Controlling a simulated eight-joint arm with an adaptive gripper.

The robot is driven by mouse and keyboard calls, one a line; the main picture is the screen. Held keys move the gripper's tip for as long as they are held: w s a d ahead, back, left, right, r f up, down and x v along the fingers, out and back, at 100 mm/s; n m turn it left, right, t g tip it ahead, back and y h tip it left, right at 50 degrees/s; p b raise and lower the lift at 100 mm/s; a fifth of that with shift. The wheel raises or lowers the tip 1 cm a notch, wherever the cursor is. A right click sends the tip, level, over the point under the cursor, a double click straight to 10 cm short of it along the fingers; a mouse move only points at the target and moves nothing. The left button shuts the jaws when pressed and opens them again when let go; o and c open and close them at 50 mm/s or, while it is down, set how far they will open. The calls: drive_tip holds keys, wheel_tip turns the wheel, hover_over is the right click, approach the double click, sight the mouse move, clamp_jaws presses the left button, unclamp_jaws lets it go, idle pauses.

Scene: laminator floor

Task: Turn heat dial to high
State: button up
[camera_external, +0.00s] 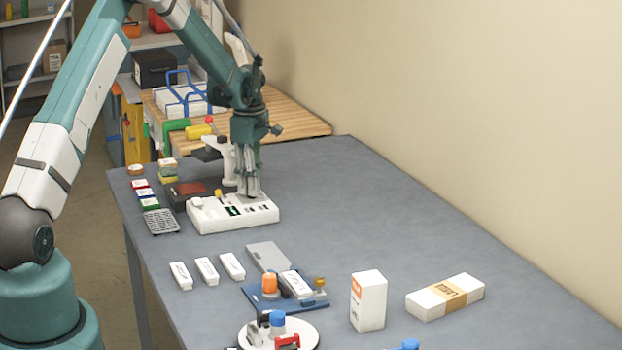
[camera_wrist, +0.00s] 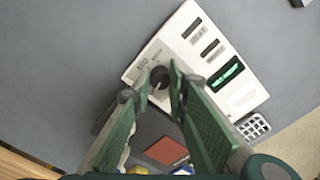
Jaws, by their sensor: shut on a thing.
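The heat dial (camera_wrist: 159,78) is a small dark round knob on the white control panel (camera_wrist: 187,20). In the wrist view my gripper (camera_wrist: 160,77) has its two green fingers on either side of the dial, shut on it. In the outside view the white panel (camera_external: 215,220) stands on the grey table, and my gripper (camera_external: 250,192) points straight down onto its right part. The dial is hidden behind the fingers there. Small lettering is printed beside the dial, but I cannot read it or tell the dial's setting.
A dark box with a red top (camera_external: 190,191) and a white clamp-like stand (camera_external: 222,152) are close behind the panel. White blocks (camera_external: 206,270) and a blue fixture (camera_external: 285,296) lie in front.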

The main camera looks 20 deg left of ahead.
drive_tip(key=m+b, duration=0.4)
drive_tip(key=m, duration=0.2)
drive_tip(key=shift+f, duration=0.1)
drive_tip(key=m+b, duration=0.1)
drive_tip(key=m, duration=0.3)
drive_tip(key=shift+b, duration=0.35)
drive_tip(key=m+b, duration=0.1)
drive_tip(key=m, duration=0.2)
drive_tip(key=shift+m, duration=0.3)
drive_tip(key=m+b, duration=0.1)
drive_tip(key=m, duration=0.2)
drive_tip(key=shift+m, duration=0.3)
drive_tip(key=m+b, duration=0.1)
drive_tip(key=m, duration=0.2)
drive_tip(key=shift+m, duration=0.4)
drive_tip(key=m+b, duration=0.1)
drive_tip(key=m, duration=0.5)
drive_tip(key=shift+m, duration=0.3)
